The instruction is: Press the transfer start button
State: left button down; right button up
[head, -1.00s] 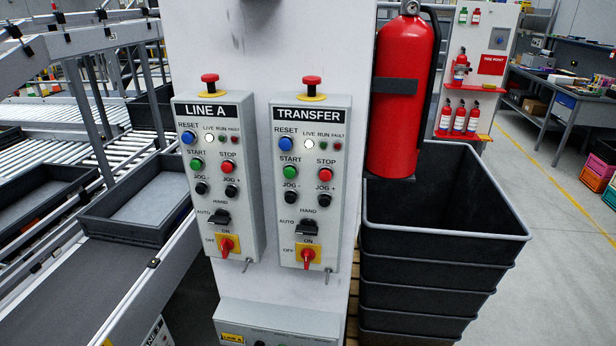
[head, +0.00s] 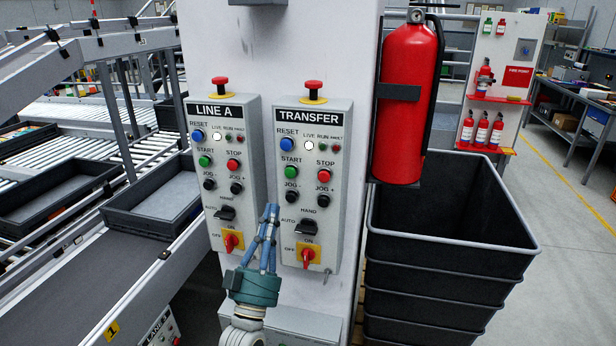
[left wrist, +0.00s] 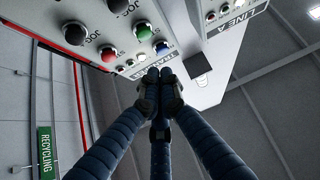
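The TRANSFER box (head: 340,150) is the right one of two grey control boxes on a white column. Its green START button (head: 289,172) sits under the blue RESET button (head: 287,144) and left of the red STOP button (head: 324,175). My left gripper (head: 271,212) points up from below, its blue fingers closed together and empty. Its tips appear below and left of START, over the box's left edge. In the left wrist view, the fingertips (left wrist: 158,78) meet near the TRANSFER label, and the green button (left wrist: 144,31) shows upside down, apart from them. My right gripper is out of view.
The similar LINE A box (head: 254,150) stands close on the left. A fire extinguisher (head: 405,105) hangs at right above stacked black bins (head: 450,250). A conveyor with a grey tray (head: 150,205) is at left. Open floor lies at far right.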

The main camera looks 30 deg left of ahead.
aim_at(290, 173)
pick_arm(q)
jog(key=r, duration=0.2)
jog(key=s+r+t, duration=0.1)
jog(key=shift+s+d+r+n+y, duration=0.1)
jog(key=shift+d+r+n+y, duration=0.15)
jog(key=shift+r+n+y, duration=0.15)
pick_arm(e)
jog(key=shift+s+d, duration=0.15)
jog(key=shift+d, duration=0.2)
pick_arm(q)
jog(key=shift+f, duration=0.1)
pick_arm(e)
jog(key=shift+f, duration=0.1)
pick_arm(q)
jog(key=w+b, duration=0.1)
jog(key=w, duration=0.2)
jog(key=w+a+b, duration=0.1)
jog(key=w+b, duration=0.1)
jog(key=w+a+b, duration=0.1)
jog(key=w, duration=0.2)
jog(key=shift+w, duration=0.35)
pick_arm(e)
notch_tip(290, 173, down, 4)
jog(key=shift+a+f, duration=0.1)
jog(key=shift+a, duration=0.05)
pick_arm(q)
jog(key=shift+w+b, duration=0.4)
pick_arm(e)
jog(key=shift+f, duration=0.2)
